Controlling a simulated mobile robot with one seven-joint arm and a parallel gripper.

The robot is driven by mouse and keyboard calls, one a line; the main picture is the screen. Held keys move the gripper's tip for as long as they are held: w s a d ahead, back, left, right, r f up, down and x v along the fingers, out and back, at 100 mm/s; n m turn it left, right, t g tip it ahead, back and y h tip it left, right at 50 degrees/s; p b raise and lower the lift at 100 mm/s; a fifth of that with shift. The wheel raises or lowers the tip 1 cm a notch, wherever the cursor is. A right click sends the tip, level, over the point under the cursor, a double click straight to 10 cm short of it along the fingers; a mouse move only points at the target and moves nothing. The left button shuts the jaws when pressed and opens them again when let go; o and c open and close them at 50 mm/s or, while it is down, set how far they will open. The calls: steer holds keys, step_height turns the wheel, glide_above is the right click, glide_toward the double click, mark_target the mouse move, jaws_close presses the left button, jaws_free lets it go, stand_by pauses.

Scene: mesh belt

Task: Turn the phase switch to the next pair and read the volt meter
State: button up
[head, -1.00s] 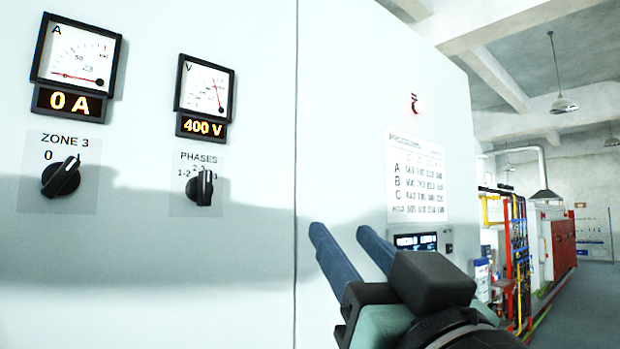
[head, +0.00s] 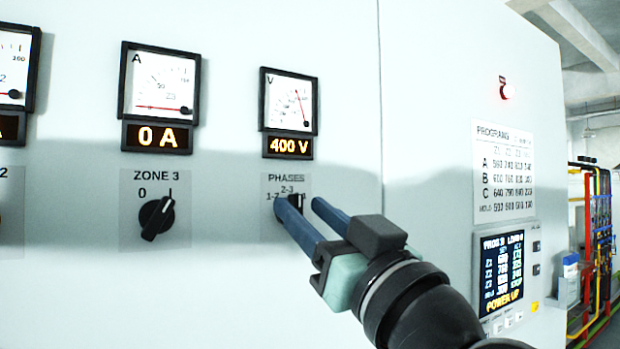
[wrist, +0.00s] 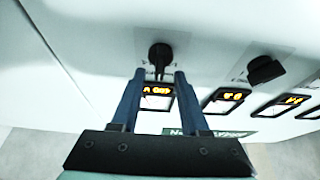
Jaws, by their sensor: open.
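The phase switch (head: 297,201) is a small black knob under the label PHASES, with marks 1-2 and 2-3 legible. My gripper (head: 299,203) is open, its two blue fingers reaching toward the panel on either side of the knob and partly hiding it and the right-hand mark. In the wrist view the knob (wrist: 160,55) shows just beyond and between the open fingertips (wrist: 160,75); I cannot tell whether they touch it. The volt meter (head: 289,101) above has a needle raised to the right, and its amber readout (head: 290,146) shows 400 V.
Left of it are the zone 3 ammeter (head: 160,83), reading 0 A, and the zone 3 knob (head: 157,217). The panel face between is flat and clear.

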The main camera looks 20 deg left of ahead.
steer(key=shift+x, duration=0.85)
steer(key=shift+c, duration=0.2)
jaws_close()
